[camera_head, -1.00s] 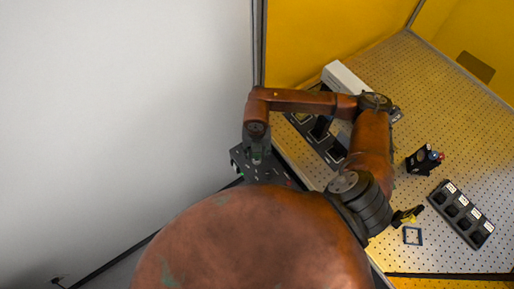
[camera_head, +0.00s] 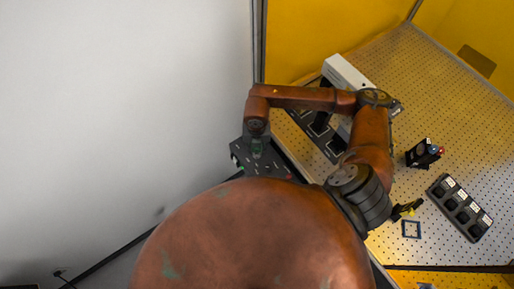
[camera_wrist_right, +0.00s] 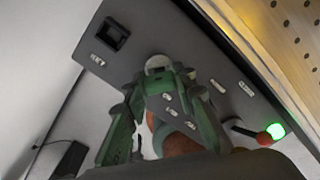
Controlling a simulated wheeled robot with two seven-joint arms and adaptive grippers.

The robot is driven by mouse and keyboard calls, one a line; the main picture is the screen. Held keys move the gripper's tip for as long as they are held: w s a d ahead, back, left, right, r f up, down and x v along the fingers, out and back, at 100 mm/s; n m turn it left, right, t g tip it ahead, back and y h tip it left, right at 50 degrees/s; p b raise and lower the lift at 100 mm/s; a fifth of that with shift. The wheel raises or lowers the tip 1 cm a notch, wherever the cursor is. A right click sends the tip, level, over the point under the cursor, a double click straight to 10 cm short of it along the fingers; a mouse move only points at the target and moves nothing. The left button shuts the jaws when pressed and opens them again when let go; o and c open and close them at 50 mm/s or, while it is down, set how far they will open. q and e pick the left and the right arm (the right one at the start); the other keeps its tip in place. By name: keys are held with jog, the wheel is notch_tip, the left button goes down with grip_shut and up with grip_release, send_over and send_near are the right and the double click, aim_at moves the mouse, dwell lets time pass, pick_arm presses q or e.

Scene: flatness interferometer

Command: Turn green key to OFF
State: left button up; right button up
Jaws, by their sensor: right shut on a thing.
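My right gripper (camera_head: 257,150) reaches down onto a dark control panel (camera_head: 281,167) at the table's left edge. In the right wrist view, its two green-tinted fingers (camera_wrist_right: 163,84) close in on a green piece, which seems to be the green key (camera_wrist_right: 165,82), just in front of a round pale lock (camera_wrist_right: 158,63) on the panel (camera_wrist_right: 135,55). The gripper is shut on the key. The fingers hide most of the key, and its angle is hard to tell. The small panel labels are too blurred to read. My left gripper is not in view.

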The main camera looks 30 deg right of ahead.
jog(key=shift+c, duration=1.1)
jog(key=shift+m+p, duration=0.35)
jog(key=shift+m, duration=0.85)
